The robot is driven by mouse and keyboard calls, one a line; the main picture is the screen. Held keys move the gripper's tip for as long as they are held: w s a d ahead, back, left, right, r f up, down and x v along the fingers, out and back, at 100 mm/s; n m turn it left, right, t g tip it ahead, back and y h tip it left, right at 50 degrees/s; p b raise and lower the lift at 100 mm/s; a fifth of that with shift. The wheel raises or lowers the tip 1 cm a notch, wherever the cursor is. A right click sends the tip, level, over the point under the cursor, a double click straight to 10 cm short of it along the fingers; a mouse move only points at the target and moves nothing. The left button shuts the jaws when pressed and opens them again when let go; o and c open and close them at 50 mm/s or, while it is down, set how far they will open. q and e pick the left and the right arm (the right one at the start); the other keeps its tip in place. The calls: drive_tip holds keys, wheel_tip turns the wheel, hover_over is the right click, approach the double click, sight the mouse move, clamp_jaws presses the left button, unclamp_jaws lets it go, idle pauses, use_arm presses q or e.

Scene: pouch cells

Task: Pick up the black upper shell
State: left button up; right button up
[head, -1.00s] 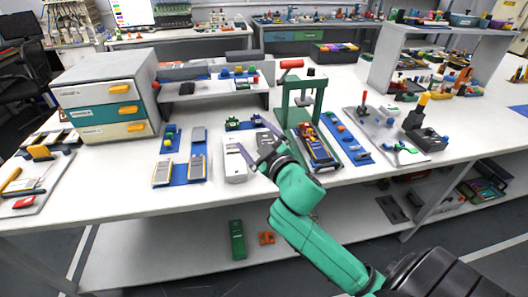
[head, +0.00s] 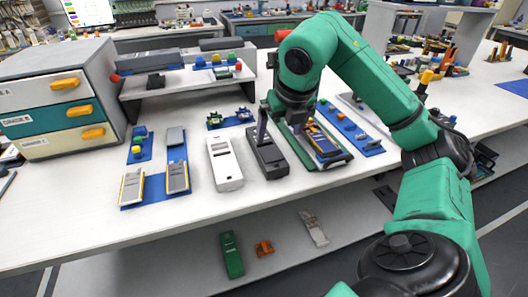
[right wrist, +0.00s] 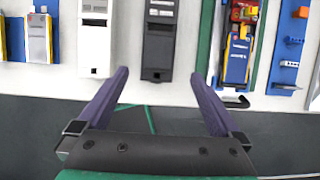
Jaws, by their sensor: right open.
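The black upper shell (head: 268,160) lies flat on the white table, between the white shell (head: 224,163) and the green press. It also shows in the right wrist view (right wrist: 158,48), its near end between my fingertips in the picture. My right gripper (head: 264,128) points down over the shell's far part in the head view. In the right wrist view its two purple fingers (right wrist: 160,74) are spread wide, with nothing held between them. I cannot tell how high the fingertips are above the shell. My left gripper is not in view.
The green press with a blue-and-yellow device (head: 322,140) stands close on the right, partly behind my arm. Blue trays with cells (head: 150,190) lie on the left, beside a drawer cabinet (head: 60,95). A raised shelf (head: 180,85) stands behind. The table's front strip is clear.

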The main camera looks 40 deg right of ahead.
sight(271, 154)
drive_tip(key=b+x, duration=0.1)
drive_tip(key=x, duration=1)
drive_tip(key=shift+w+a+f, duration=0.1)
drive_tip(key=shift+w+f, duration=0.1)
drive_tip(key=shift+f, duration=0.15)
drive_tip(key=shift+r, duration=0.1)
drive_tip(key=c, duration=1.2)
